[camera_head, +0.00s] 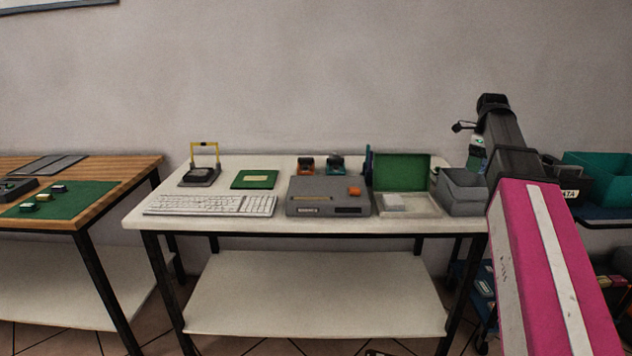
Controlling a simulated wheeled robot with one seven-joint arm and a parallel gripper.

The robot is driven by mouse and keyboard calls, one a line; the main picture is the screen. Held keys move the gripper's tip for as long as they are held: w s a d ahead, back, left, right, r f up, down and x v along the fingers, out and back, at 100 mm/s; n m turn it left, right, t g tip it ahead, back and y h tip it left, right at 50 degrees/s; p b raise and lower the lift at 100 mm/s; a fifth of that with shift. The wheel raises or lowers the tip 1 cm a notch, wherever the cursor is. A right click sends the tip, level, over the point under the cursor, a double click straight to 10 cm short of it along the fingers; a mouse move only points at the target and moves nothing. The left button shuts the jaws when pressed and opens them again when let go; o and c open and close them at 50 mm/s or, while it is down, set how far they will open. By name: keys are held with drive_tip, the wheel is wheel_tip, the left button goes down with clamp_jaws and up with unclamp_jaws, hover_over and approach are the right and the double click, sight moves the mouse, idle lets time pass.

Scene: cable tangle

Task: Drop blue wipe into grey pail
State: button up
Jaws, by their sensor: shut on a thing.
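My gripper (476,158) points down at the right end of the white table, partly hidden behind my own dark wrist and arm. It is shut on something. A small pale blue-green patch that I take for the blue wipe (479,141) shows there, but its shape is mostly hidden. The grey pail (464,200), an open grey box, stands on the table's right end, below and close to my gripper. My arm covers its right side, and I cannot see its inside floor.
The white table (300,226) holds a keyboard (212,205), a grey device (328,196), a green board (255,179) and an open case with a green lid (401,172), left of the pail. A dark blue upright thing (368,165) stands by the lid. A teal bin (597,178) is at right.

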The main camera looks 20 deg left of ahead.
drive_tip(key=shift+f, duration=1.8)
drive_tip(key=o, duration=0.8)
drive_tip(key=shift+c, duration=0.2)
drive_tip(key=shift+r, duration=5.4)
